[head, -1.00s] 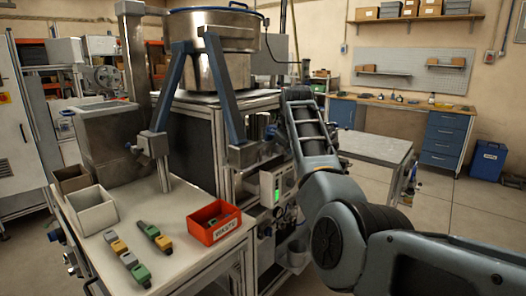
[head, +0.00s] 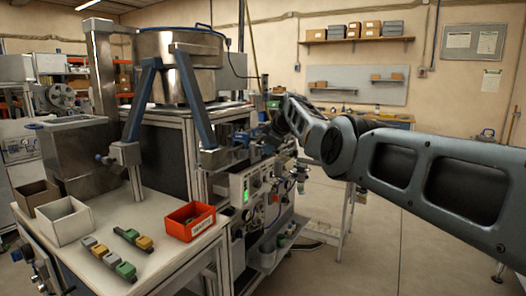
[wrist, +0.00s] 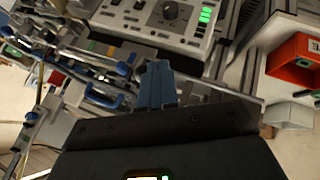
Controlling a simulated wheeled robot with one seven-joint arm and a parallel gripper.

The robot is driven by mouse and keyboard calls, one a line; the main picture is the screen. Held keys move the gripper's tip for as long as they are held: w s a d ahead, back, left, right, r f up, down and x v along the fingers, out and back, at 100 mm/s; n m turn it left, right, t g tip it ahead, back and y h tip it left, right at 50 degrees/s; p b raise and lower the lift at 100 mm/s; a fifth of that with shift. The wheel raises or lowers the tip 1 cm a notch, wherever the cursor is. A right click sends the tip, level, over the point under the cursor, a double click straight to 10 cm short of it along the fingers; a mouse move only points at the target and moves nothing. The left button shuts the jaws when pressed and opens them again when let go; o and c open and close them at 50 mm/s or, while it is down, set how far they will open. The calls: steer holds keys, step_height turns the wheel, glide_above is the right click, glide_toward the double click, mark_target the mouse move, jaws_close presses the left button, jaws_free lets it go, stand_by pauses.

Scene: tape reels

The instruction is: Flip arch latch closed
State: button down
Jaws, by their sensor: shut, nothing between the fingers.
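My gripper (wrist: 157,84) shows in the wrist view with its blue fingers shut together and nothing between them. It is in front of the machine, just below the control panel (wrist: 165,22) in the picture. Blue-handled levers and metal clamp parts (wrist: 108,98) lie to the left of the fingers, apart from them. I cannot tell which of these is the arch latch. My arm reaches to the machine's right side there, and the fingertips are not clear.
A red bin (head: 190,221), a white bin (head: 66,222) and a brown bin (head: 36,197) stand on the white table (head: 155,235). Several grey, green and yellow blocks lie in front of them. Open floor lies at the right.

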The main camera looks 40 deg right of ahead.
steer(key=shift+d, duration=0.4)
stand_by(0.3)
steer(key=shift+a+r, duration=0.1)
steer(key=shift+r, duration=0.05)
steer(key=shift+w+a+r, duration=0.3)
steer(key=shift+w+a, duration=0.1)
steer(key=shift+w, duration=0.3)
steer(key=s+d+v, duration=0.1)
steer(key=v, duration=0.6)
steer(key=shift+s+a+b, duration=0.2)
steer(key=shift+s+b, duration=0.05)
steer(key=shift+b, duration=0.1)
steer(key=shift+f, duration=0.1)
